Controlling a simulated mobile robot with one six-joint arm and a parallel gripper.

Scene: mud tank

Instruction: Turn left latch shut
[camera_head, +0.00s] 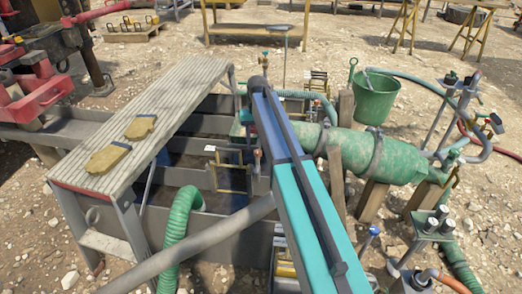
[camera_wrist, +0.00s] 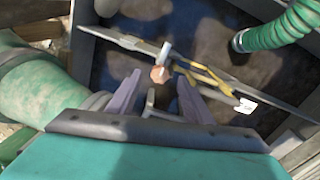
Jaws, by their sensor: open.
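In the wrist view, my gripper (camera_wrist: 158,97) is open, its two purple-grey fingers spread apart with nothing held between them. Just beyond the fingertips is a small latch-like part with a copper-coloured rounded head (camera_wrist: 160,74) and a pale metal stem. It sits at a thin grey divider wall (camera_wrist: 125,40) of the tank. Beside it on the right is a yellow frame (camera_wrist: 205,77) with a white tag (camera_wrist: 247,106). The head view also shows a yellow frame (camera_head: 232,178) left of my arm. My fingers are not clear there. I cannot tell which latch is the left one.
A ribbed green hose (camera_head: 182,225) enters the tank at its near side. A slatted walkway (camera_head: 150,110) lies left. A large green pipe body (camera_head: 385,158) and green bucket (camera_head: 376,98) stand right. In the wrist view, dark mud (camera_wrist: 270,65) lies beyond the divider.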

